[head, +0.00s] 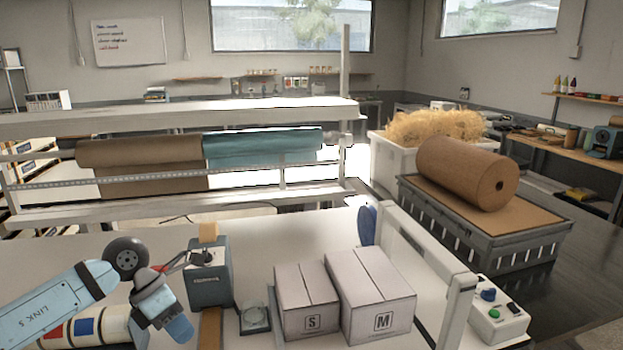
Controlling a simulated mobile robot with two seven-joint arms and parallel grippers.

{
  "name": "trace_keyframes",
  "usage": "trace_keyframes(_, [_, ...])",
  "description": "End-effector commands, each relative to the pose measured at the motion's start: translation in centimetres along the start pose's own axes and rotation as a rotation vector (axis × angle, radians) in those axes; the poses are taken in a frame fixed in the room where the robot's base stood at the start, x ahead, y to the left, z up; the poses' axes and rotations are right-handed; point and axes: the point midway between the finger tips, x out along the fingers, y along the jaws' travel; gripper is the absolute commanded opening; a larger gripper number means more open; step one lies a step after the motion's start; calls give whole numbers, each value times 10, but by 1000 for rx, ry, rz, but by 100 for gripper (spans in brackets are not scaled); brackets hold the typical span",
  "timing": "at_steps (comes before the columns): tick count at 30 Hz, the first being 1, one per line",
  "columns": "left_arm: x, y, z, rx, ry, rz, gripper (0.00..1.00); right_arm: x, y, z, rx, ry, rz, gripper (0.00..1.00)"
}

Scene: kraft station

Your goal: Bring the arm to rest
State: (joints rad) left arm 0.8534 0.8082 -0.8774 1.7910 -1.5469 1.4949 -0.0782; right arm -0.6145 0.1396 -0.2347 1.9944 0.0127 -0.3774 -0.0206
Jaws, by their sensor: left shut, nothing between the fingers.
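My left arm comes in from the lower left over the white table (345,232). Its left gripper (178,327) is light blue, points down and to the right, and is shut and empty. It is in front and to the left of a dark grey box-shaped device (210,275) and appears apart from it. The fingertips are small in this view, and what lies directly beneath them is hidden. My right gripper is not in view.
Cartons marked S (309,322) and M (378,313) stand right of the device. A white upright frame (425,245) borders them. Beyond are a grey crate (470,230) bearing a brown roll (465,172), and a rack with a brown roll (140,157) and teal roll (262,148).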

Motion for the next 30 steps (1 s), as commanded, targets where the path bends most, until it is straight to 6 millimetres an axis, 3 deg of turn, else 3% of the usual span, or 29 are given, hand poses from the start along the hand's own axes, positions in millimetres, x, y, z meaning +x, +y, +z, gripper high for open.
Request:
trace_keyframes(1, [22,-18,6,-12,-62,-101,0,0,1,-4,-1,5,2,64])
trace_keyframes(3, [47,-45,17,-48,-169,-248,0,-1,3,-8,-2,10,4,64])
trace_keyframes(6, [73,-85,33,-147,-348,-481,0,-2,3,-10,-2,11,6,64])
trace_keyframes(9, [86,-114,46,-302,-532,-705,0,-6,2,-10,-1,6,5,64])
trace_keyframes(13, [93,-128,53,-582,-759,-963,0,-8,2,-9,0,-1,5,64])
trace_keyframes(17, [101,-118,43,-939,-962,-1168,0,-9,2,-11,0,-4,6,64])
trace_keyframes(20, [116,-99,21,-1259,-1093,-1284,0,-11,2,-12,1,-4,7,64])
trace_keyframes(23, [140,-79,-14,-1604,-1194,-1354,0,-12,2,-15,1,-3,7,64])
trace_keyframes(27, [190,-62,-84,-2135,-1274,-1378,0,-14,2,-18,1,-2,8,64])
trace_keyframes(30, [226,-65,-136,-2480,-1279,-1345,0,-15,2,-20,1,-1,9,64])
